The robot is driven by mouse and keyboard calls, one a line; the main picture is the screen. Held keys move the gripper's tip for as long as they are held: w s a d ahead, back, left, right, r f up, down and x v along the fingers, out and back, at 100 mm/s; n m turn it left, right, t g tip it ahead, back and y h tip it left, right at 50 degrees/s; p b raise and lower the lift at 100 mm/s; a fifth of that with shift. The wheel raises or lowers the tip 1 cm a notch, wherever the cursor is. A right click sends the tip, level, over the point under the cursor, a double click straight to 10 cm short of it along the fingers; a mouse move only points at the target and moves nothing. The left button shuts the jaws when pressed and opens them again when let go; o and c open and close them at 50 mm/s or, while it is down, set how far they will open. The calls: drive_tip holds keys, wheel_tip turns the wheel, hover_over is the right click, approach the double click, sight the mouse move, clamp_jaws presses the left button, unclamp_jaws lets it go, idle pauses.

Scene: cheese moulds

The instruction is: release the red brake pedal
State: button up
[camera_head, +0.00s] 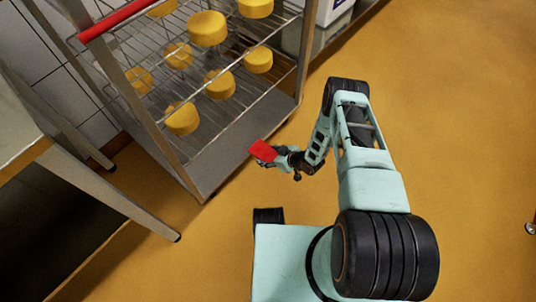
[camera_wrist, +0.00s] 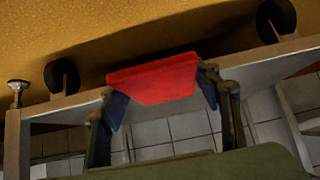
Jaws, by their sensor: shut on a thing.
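The red brake pedal (camera_head: 263,150) is a flat red plate low at the front lower edge of the wire cheese rack (camera_head: 222,150). In the wrist view the pedal (camera_wrist: 155,80) lies between the two dark fingers of my gripper (camera_wrist: 162,94), one at each side of it. My gripper (camera_head: 277,157) is shut on the pedal in the head view, with my arm reaching down from the right. The pedal's mounting and the far faces of the fingers are hidden.
The rack holds several yellow cheeses (camera_head: 207,28) on wire shelves and has a red top handle (camera_head: 118,19). Black casters (camera_wrist: 62,77) sit under its frame. A steel table (camera_head: 90,180) stands at left.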

drive_tip(key=o, duration=1.7)
drive_tip(key=v, duration=1.2)
